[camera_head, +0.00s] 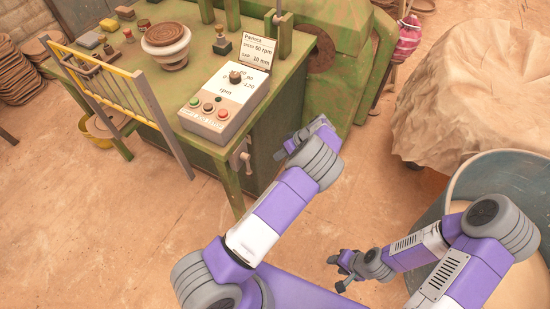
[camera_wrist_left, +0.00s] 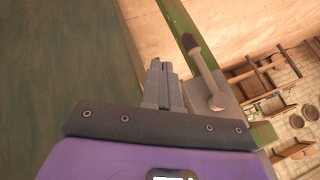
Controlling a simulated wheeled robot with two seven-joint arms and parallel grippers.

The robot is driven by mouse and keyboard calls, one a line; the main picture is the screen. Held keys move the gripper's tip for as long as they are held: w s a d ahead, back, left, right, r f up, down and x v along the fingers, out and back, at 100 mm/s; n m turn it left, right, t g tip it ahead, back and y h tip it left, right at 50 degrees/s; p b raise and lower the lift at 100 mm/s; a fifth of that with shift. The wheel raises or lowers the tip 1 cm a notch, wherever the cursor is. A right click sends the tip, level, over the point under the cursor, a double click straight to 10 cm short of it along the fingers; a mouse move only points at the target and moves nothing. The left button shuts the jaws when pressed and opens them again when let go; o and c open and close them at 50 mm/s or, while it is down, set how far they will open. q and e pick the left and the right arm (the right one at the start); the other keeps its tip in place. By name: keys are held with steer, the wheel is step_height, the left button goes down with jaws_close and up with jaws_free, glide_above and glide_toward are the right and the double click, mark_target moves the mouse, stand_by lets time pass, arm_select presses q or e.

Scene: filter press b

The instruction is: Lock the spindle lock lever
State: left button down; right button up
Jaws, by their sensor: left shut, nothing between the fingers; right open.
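The spindle lock lever (camera_head: 244,158) is a small grey lever on the side of the green machine table, below the control box. In the left wrist view the lever (camera_wrist_left: 204,72) shows a dark brown knob, a pale shaft and a round grey pivot. My left gripper (camera_head: 281,153) is to the right of the lever, beside the table's side. In the left wrist view its fingers (camera_wrist_left: 161,72) are together and empty, just left of the lever and apart from it as far as I can tell. My right gripper (camera_head: 337,274) is open and empty, low over the floor.
A control box (camera_head: 222,104) with buttons and a dial stands on the green table (camera_head: 160,92). A yellow guard rail (camera_head: 100,80) is at the table's left. A large blue-grey tub (camera_head: 465,180) and a covered heap (camera_head: 475,95) are at right. The floor at front left is clear.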

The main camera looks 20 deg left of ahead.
arm_select(q)
steer(key=s+a+f+b, duration=0.2)
steer(key=s+a+f, duration=0.3)
steer(key=a+f, duration=0.1)
steer(key=shift+a+f+b, duration=0.15)
steer(key=shift+a+b, duration=0.1)
steer(key=shift+b, duration=0.15)
steer(key=shift+s, duration=0.1)
